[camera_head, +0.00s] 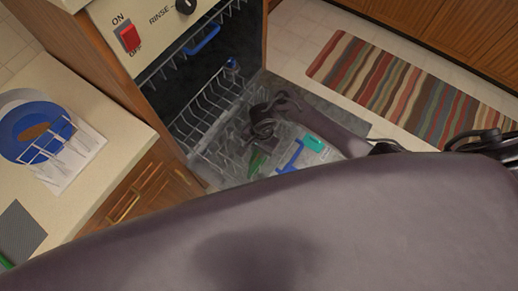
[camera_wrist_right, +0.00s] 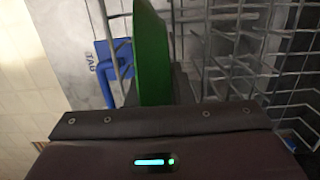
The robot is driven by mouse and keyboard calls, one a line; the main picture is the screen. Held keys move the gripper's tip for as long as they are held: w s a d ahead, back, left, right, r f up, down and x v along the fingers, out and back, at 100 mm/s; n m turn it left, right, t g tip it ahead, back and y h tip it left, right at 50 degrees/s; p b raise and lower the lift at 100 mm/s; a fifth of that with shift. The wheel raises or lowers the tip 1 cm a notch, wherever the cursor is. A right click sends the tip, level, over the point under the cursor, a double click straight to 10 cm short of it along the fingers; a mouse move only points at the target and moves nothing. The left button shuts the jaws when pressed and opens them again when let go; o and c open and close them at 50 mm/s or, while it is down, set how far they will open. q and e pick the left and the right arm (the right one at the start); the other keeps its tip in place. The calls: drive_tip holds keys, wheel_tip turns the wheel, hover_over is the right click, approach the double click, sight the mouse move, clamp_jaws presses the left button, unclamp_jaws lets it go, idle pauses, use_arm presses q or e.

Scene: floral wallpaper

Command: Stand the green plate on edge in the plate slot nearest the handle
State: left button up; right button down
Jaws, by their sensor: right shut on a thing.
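The green plate (camera_wrist_right: 151,52) stands edge-on to the right wrist camera, upright between the fingers of my right gripper (camera_wrist_right: 160,92), which is shut on it. Rack wires show on both sides of it. In the head view only a small green sliver of the plate (camera_head: 257,160) shows below my right gripper (camera_head: 258,146), over the front of the lower dishwasher rack (camera_head: 205,118). The blue handle (camera_head: 292,157) is just right of the plate; the handle (camera_wrist_right: 112,72) is left of it in the wrist view. Whether the plate sits in a slot is hidden. My left gripper is out of view.
A wire holder (camera_head: 78,152) with blue and white plates stands on the left counter (camera_head: 105,150). A grey mat (camera_head: 20,232) lies nearer. A teal item (camera_head: 313,143) is right of the blue handle. A striped rug (camera_head: 400,85) lies on the floor. My own arm covers the foreground.

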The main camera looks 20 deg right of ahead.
drive_tip(key=c, duration=1.2)
unclamp_jaws()
drive_tip(key=r+p, duration=0.1)
drive_tip(key=r, duration=0.1)
drive_tip(key=r+p, duration=0.1)
drive_tip(key=r, duration=0.2)
drive_tip(key=r+p, duration=0.1)
drive_tip(key=r, duration=0.1)
drive_tip(key=shift+w+d+r, duration=0.25)
drive_tip(key=shift+d+r, duration=0.05)
drive_tip(key=shift+r, duration=0.1)
